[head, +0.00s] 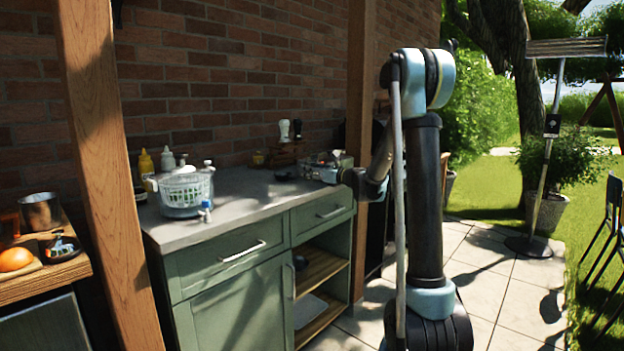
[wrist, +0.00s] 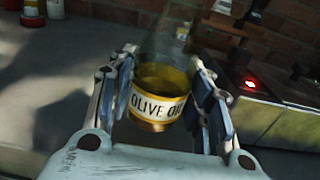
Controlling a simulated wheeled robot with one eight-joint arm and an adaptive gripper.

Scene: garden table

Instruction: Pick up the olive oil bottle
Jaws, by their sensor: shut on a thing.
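The olive oil bottle (wrist: 160,88) is clear glass with yellow oil and a white and yellow label reading "OLIVE O...". In the wrist view it stands between the two fingers of my gripper (wrist: 163,105), which are shut on it. The bottle looks tilted in that view. I cannot tell whether its base touches the counter. In the head view my gripper (head: 325,172) is over the back right part of the counter (head: 240,200), and the bottle cannot be made out there.
A wooden rack with two grinders (head: 288,145) is at the back by the brick wall. In the wrist view, an appliance with a red light (wrist: 250,84) is close on the right.

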